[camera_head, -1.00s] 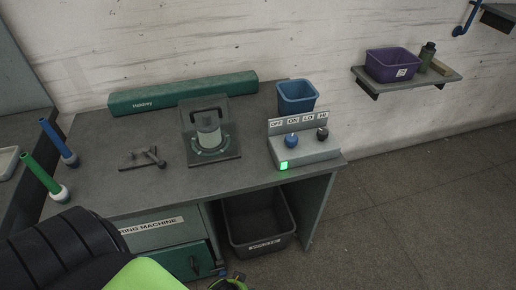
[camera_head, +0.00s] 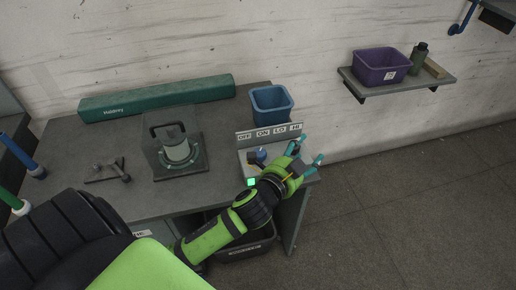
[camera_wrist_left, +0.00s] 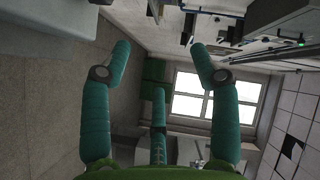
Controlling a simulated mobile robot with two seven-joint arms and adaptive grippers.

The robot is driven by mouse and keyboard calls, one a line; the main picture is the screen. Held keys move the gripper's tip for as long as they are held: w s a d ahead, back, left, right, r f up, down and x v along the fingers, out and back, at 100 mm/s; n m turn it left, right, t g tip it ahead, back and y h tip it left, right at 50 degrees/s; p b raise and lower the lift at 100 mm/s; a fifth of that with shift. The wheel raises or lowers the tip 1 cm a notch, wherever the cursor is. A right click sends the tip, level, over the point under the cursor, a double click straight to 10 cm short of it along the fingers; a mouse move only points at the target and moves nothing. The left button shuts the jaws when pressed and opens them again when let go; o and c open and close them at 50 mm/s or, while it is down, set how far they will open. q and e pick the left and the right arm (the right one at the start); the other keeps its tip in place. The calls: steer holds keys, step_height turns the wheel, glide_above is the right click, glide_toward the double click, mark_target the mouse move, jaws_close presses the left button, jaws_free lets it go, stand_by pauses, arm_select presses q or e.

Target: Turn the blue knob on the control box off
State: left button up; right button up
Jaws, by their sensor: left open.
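The grey control box (camera_head: 246,170) stands at the right end of the bench, with a label strip reading OFF, ON, LO, HI along its back and a lit green square on its front. The blue knob (camera_head: 261,153) shows on its top, left of my gripper. The box's right part and the black knob are covered by my left gripper (camera_head: 306,151), which is in front of and above the box. Its teal fingers are spread, apart from the blue knob in the picture. In the left wrist view the open fingers (camera_wrist_left: 160,60) have nothing between them. My right gripper is not in view.
A blue bin (camera_head: 271,104) stands behind the box. A clear-covered device (camera_head: 178,150) and a small metal fixture (camera_head: 108,171) lie to the left, with a long green case (camera_head: 157,97) behind. A wall shelf (camera_head: 398,88) holds a purple bin (camera_head: 381,67).

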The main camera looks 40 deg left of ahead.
arm_select(q)
steer(key=d+r+m+g+h, duration=0.2)
steer(key=d+r+m+h, duration=0.55)
steer(key=m, duration=0.55)
steer(key=d+r+m+g+h, duration=0.2)
steer(key=d+r+m+h, duration=0.6)
steer(key=m, duration=0.5)
steer(key=m+g+y, duration=1.2)
steer(key=m+y, duration=0.4)
steer(key=m, duration=0.1)
glide_above(258, 151)
step_height(258, 151, down, 14)
steer(key=shift+d+f, duration=0.1)
steer(key=shift+d, duration=0.05)
steer(key=shift+s+f+p, duration=0.1)
steer(key=shift+f+p, duration=0.05)
steer(key=shift+p, duration=0.25)
step_height(258, 151, down, 5)
steer(key=shift+p, duration=0.8)
steer(key=shift+f, duration=0.7)
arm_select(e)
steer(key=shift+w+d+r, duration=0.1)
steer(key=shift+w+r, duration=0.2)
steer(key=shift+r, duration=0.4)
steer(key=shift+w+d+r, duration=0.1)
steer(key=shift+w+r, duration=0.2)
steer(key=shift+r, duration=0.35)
